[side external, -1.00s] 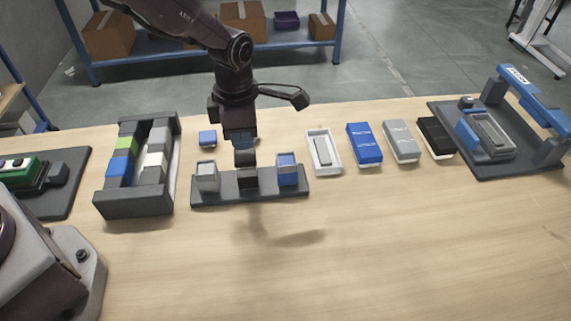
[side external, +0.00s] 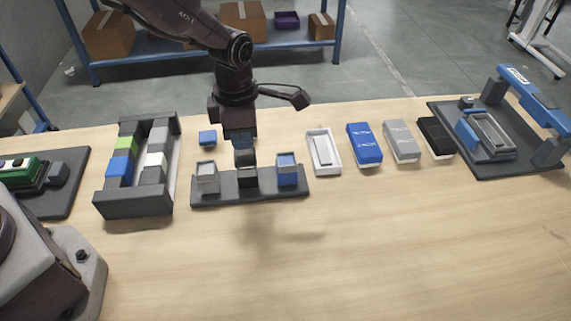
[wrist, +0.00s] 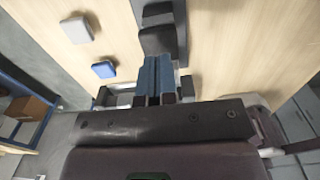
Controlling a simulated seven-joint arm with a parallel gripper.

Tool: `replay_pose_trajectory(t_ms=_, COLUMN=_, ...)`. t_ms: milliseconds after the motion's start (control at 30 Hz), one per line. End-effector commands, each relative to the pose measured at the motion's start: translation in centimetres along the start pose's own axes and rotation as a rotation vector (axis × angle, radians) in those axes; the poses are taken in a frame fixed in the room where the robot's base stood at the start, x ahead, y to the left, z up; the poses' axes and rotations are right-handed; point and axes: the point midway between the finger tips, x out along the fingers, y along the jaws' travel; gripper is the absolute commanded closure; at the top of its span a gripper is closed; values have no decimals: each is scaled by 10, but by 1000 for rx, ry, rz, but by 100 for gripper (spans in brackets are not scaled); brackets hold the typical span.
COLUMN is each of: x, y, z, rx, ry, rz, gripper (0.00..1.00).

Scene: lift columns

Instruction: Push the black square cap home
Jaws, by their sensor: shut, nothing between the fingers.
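The dark base strip (side external: 222,198) carries three square columns in a row. The left one is grey (side external: 207,179), the right one blue (side external: 287,172). In the wrist view, the shut fingers (wrist: 160,95) end close to a black square top (wrist: 160,40).
A loose blue cap (side external: 207,138) lies behind the strip. A dark rack of coloured blocks (side external: 134,205) stands left. A white tray (side external: 323,152) and blue, grey and black boxes (side external: 401,141) lie right, before a blue-handled fixture (side external: 535,105). The front table is clear.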

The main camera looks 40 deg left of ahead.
Motion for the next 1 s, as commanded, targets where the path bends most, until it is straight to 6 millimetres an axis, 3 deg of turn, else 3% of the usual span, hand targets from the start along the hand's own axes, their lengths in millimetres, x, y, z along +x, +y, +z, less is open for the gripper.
replay_pose_trajectory(t_ms=1000, x=23, y=0, z=0, rx=0, ry=0, rz=0, gripper=100)
